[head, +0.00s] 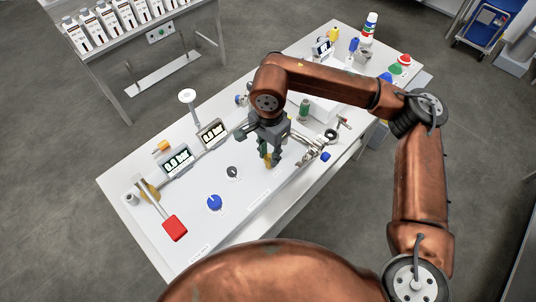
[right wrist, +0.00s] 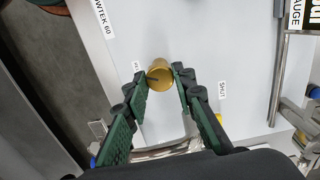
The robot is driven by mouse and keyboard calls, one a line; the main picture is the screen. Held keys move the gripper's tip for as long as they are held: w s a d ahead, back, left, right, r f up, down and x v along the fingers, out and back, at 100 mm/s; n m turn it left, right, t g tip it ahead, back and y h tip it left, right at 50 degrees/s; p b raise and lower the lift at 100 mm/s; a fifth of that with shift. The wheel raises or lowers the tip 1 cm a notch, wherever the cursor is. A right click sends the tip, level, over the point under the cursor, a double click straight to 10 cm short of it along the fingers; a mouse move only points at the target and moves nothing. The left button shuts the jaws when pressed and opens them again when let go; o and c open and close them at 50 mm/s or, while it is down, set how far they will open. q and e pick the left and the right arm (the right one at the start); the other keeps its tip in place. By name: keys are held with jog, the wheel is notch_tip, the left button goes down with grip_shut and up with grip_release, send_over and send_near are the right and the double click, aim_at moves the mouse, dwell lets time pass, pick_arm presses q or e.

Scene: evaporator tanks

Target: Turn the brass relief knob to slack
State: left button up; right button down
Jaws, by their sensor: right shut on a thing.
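The brass knob (head: 267,160) stands on the white panel, mostly hidden by my gripper in the head view. In the right wrist view the brass knob (right wrist: 160,77) shows from above as a round gold cap with a dark mark on its left side. My right gripper (head: 270,159) points down at it. In the right wrist view the fingers of my right gripper (right wrist: 160,78) are shut on the knob from both sides. A small label stands left of the knob, and one reading "SHUT" lies to its right. My left gripper is not in view.
On the white bench (head: 115,180) are a blue knob (head: 214,202), a dark knob (head: 232,172), a red-handled lever (head: 174,228) and two displays. Metal pipes and valves (head: 312,150) lie close right of my gripper.

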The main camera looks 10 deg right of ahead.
aim_at(269, 157)
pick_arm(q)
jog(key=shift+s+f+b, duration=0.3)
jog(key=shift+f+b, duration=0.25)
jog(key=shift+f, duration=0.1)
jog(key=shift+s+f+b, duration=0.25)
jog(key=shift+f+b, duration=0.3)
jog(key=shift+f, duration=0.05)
pick_arm(e)
jog(key=shift+w+r+n, duration=0.15)
jog(key=shift+n, duration=2.15)
jog(key=c, duration=1.9)
grip_release()
jog(key=o, duration=0.3)
notch_tip(269, 157, up, 12)
